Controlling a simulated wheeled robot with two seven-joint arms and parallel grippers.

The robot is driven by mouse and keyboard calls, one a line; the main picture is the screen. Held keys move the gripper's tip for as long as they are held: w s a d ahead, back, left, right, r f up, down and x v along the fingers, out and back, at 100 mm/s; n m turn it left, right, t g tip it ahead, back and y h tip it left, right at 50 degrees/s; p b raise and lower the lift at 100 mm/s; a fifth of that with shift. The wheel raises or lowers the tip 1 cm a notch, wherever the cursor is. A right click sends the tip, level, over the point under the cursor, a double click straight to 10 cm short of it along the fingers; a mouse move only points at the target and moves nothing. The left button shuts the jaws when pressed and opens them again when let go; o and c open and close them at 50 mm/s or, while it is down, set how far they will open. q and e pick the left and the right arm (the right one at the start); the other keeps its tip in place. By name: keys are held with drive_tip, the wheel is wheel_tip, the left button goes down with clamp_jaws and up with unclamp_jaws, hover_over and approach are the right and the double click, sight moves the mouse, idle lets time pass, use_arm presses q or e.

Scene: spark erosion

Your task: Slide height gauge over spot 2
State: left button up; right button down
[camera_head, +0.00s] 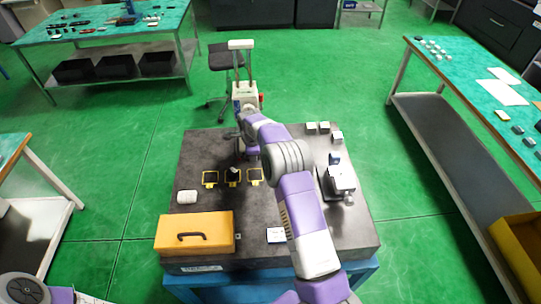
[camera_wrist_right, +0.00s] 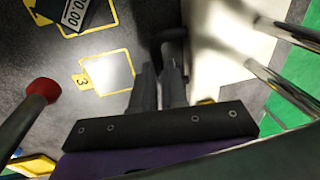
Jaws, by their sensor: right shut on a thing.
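The height gauge (camera_head: 243,88), pale with two upright columns, stands at the back edge of the dark surface plate. My right gripper (camera_head: 250,145) is at its lower part, mostly hidden by my arm. In the right wrist view the gripper (camera_wrist_right: 172,75) is shut on a dark part of the gauge; the exact grip is hard to see. Metal rods (camera_wrist_right: 285,75) show at right. Three yellow outlined spots lie in front: left (camera_head: 210,183), middle (camera_head: 232,183), right (camera_head: 255,182). A small dark block with a digital readout (camera_wrist_right: 75,15) lies at the middle spot. My left gripper is not in view.
An orange case (camera_head: 195,232) and a white cylinder (camera_head: 187,197) sit at the plate's left. Small pale blocks (camera_head: 318,127) and an instrument (camera_head: 342,180) stand right. A red ball on a rod (camera_wrist_right: 44,88) is near spot 3 (camera_wrist_right: 105,72) in the wrist view.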

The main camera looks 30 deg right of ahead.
sight(244, 159)
drive_tip(key=shift+w+a, duration=0.45)
drive_tip(key=shift+a, duration=0.35)
drive_tip(key=shift+w+a, duration=0.4)
drive_tip(key=shift+a, duration=0.4)
drive_tip(key=c, duration=1.2)
unclamp_jaws()
drive_tip(key=shift+o, duration=0.2)
drive_tip(key=shift+d, duration=0.1)
wheel_tip(244, 159, up, 8)
drive_tip(key=s, duration=0.1)
drive_tip(key=shift+a+f, duration=0.25)
drive_tip(key=shift+a, duration=0.05)
drive_tip(key=shift+s, duration=0.1)
